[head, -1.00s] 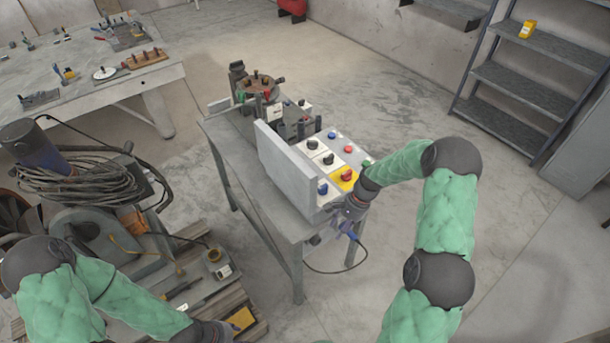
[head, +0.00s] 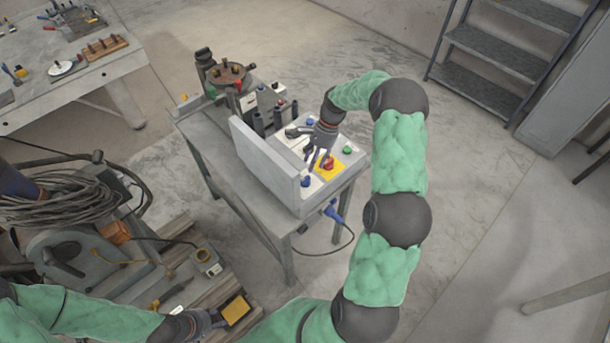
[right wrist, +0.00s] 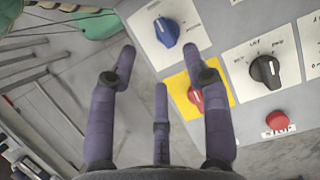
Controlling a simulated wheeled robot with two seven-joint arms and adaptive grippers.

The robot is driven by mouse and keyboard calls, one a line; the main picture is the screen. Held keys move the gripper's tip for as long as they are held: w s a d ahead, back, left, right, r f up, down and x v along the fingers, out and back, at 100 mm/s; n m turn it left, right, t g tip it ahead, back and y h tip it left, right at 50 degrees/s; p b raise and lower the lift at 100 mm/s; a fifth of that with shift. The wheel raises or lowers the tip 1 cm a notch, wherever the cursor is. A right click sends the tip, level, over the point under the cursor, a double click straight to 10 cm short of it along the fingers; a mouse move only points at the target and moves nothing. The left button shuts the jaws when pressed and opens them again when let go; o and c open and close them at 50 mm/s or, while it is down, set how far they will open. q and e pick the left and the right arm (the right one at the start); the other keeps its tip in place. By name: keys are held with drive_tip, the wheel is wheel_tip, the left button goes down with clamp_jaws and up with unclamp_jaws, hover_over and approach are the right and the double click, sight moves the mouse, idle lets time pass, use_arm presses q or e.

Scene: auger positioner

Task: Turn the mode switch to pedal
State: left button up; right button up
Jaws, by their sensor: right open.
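The sloped control panel (head: 342,176) stands on a grey table and carries several knobs and buttons. In the right wrist view a blue knob (right wrist: 167,32) sits on a white plate whose lettering is too small to read fully. A black knob (right wrist: 265,70) with a white pointer line sits on another lettered plate to its right. I cannot tell which is the mode switch. My right gripper (head: 316,156) is open and empty above the panel; in the right wrist view its fingers partly cover the yellow plate (right wrist: 180,84). My left gripper (head: 216,320) is low at the left, its fingers unclear.
A red knob (head: 328,162) sits on the yellow plate, and a red button (right wrist: 277,120) lies near the black knob. An upright grey plate (head: 262,165) borders the panel's left side. A blue plug (head: 333,212) with a cable hangs at the table's front.

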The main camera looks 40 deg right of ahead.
sight(307, 179)
drive_tip(key=x, duration=0.7)
drive_tip(key=shift+w+a+f, duration=0.1)
drive_tip(key=shift+w+f, duration=0.05)
drive_tip(key=shift+f, duration=0.15)
clamp_jaws()
